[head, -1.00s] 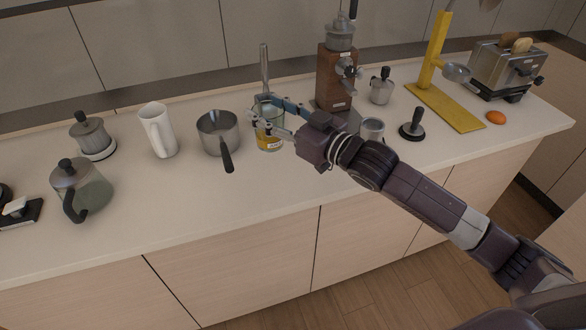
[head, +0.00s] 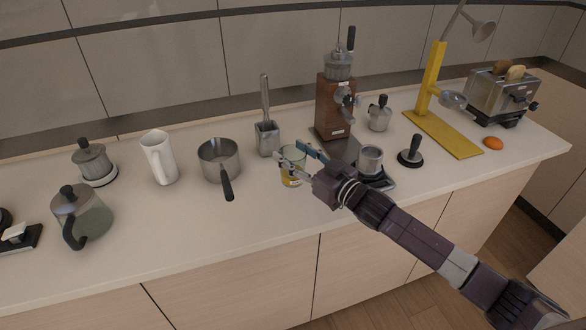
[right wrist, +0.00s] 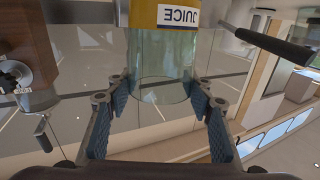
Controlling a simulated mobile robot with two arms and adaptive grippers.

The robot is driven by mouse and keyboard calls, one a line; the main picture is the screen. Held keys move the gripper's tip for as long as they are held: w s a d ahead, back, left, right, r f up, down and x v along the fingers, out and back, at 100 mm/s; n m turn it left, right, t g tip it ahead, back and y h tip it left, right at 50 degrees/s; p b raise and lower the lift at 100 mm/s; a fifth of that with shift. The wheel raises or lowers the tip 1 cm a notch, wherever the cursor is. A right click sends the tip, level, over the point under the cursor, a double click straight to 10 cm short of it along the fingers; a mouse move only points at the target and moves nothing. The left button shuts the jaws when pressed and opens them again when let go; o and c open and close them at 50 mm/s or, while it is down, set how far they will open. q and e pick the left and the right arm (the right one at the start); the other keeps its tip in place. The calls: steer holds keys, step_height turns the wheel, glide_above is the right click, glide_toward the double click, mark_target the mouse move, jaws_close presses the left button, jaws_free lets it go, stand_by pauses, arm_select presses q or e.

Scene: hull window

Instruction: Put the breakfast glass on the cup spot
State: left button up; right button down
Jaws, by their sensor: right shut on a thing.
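The breakfast glass (head: 292,170) is clear, with yellow juice low inside and a label. It stands upright over the counter's middle; I cannot tell whether its base touches the counter. My right gripper (head: 296,152) is shut around its upper part. In the right wrist view the glass (right wrist: 165,60) sits between the blue-padded fingers (right wrist: 162,95), and its yellow band reads "JUICE". I cannot make out a marked cup spot in either view. My left gripper is out of view.
A saucepan (head: 219,160) and a metal utensil holder (head: 266,138) stand left of the glass. Right of it are a brown grinder (head: 336,105), a metal cup (head: 370,161) on a dark base, and a black tamper (head: 411,152). The counter's front strip (head: 235,222) is clear.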

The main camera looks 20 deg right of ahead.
step_height(320, 180, down, 5)
steer(key=shift+f, duration=0.15)
stand_by(0.3)
steer(key=shift+f, duration=0.15)
steer(key=c, duration=0.9)
jaws_free()
steer(key=shift+c, duration=0.2)
steer(key=b+v, duration=0.1)
steer(key=v, duration=0.9)
steer(key=shift+s+d+b, duration=0.15)
steer(key=shift+s+b, duration=0.15)
steer(key=shift+b, duration=0.05)
steer(key=shift+s+d, duration=0.25)
steer(key=shift+s, duration=0.4)
